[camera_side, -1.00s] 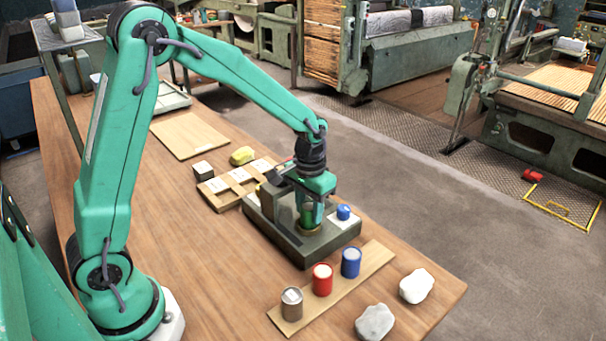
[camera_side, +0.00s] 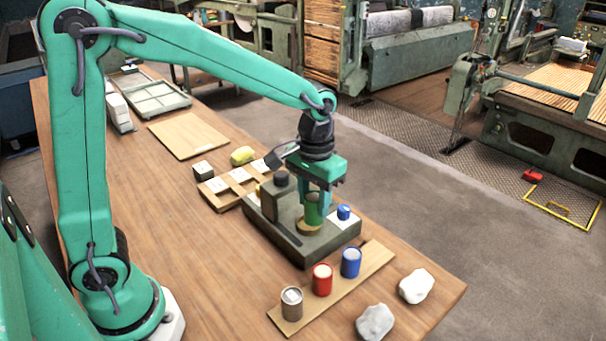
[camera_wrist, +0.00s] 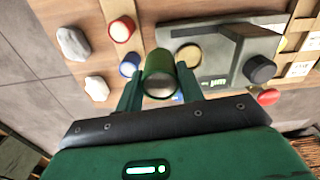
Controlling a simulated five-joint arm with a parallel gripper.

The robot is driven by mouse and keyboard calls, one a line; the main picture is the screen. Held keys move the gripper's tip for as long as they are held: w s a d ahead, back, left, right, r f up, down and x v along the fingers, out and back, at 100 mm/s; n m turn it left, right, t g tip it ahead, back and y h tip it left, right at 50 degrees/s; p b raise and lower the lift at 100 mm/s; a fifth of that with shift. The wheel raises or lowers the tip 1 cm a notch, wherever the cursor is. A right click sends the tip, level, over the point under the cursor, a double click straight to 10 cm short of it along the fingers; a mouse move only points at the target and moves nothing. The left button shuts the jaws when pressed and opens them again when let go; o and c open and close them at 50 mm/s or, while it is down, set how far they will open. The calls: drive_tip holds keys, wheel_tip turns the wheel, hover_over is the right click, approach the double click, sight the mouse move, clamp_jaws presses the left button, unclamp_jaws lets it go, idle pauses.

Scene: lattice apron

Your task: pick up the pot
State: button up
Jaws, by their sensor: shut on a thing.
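The green pot (camera_side: 313,211) is between the fingers of my gripper (camera_side: 314,209), which is shut on it. It also shows between the fingers in the wrist view (camera_wrist: 160,72). The pot is upright, just above a brass-coloured disc (camera_side: 309,230) on a dark grey device (camera_side: 335,240). In the wrist view the disc (camera_wrist: 189,55) shows beside the pot, with part of it hidden. The fingers hide the sides of the pot.
Grey (camera_side: 291,304), red (camera_side: 322,280) and blue (camera_side: 351,263) pots stand on a wooden strip in front. Two pale stones (camera_side: 375,322) lie to their right. A small blue object (camera_side: 343,212) sits right of my gripper. A wooden rack (camera_side: 228,186) is behind left.

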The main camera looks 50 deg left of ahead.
drive_tip(key=shift+s+d+r, duration=0.45)
drive_tip(key=shift+d+r, duration=0.05)
drive_tip(key=shift+d, duration=0.15)
drive_tip(key=shift+s+d+r, duration=0.4)
drive_tip(key=shift+d+r, duration=0.05)
drive_tip(key=shift+d, duration=0.25)
drive_tip(key=shift+s+d+r, duration=0.45)
drive_tip(key=shift+d+r, duration=0.05)
drive_tip(key=shift+d, duration=0.15)
drive_tip(key=shift+r, duration=0.1)
wheel_tip(320, 180, up, 5)
drive_tip(key=w+a+n, duration=0.4)
drive_tip(key=a+n, duration=0.4)
drive_tip(key=a, duration=0.8)
drive_tip(key=s+a+n, duration=0.3)
drive_tip(key=a+n, duration=0.2)
drive_tip(key=a, duration=0.5)
drive_tip(key=s+a+n, duration=0.2)
drive_tip(key=a+n, duration=0.3)
drive_tip(key=a, duration=0.5)
drive_tip(key=shift+s+a+f, duration=0.1)
drive_tip(key=shift+f, duration=10.2)
